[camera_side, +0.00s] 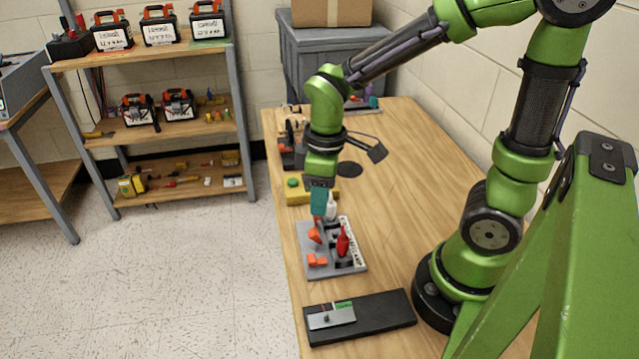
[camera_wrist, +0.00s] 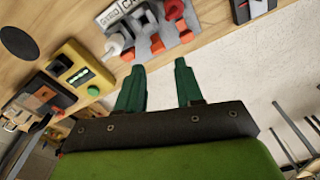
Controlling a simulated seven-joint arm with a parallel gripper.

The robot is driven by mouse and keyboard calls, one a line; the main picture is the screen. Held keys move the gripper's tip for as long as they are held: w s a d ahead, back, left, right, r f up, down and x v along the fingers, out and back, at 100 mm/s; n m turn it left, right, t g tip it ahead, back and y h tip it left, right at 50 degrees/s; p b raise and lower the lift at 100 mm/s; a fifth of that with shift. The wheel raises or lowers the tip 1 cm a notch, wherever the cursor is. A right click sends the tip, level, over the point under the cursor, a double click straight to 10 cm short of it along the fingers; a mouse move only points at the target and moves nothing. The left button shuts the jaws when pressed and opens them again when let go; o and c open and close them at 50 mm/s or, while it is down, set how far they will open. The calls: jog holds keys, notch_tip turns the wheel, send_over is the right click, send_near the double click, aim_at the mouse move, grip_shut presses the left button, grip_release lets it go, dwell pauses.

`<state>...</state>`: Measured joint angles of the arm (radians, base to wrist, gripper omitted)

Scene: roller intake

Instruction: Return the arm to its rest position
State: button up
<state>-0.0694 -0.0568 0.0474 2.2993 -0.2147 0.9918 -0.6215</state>
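My green arm reaches out over the left part of the wooden table in the side view. My gripper (camera_side: 318,214) points down, with its fingertips over the back left part of a grey board (camera_side: 352,268). In the wrist view my gripper (camera_wrist: 156,76) shows two green fingers spread apart, with nothing held between them. The board carries a white piece (camera_side: 331,207), a red piece (camera_side: 343,242) and orange pieces (camera_side: 317,260). Whether a fingertip touches anything there is unclear.
A yellow box (camera_side: 299,196) with a green button sits behind the board. A black tray (camera_side: 378,316) lies in front. Dark devices (camera_side: 290,155) stand farther back. The table's middle (camera_side: 410,190) is clear. A shelf (camera_side: 160,134) with battery packs stands beyond the left edge.

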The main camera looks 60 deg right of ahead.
jog(key=s+r+m+t+y, duration=0.1)
jog(key=s+r+m+t, duration=0.3)
jog(key=r+m, duration=0.5)
notch_tip(320, 180, up, 3)
jog(key=t, duration=0.2)
jog(key=shift+d+t+y, duration=0.3)
jog(key=shift+d+t, duration=0.05)
jog(key=shift+t, duration=0.05)
jog(key=shift+o, duration=0.3)
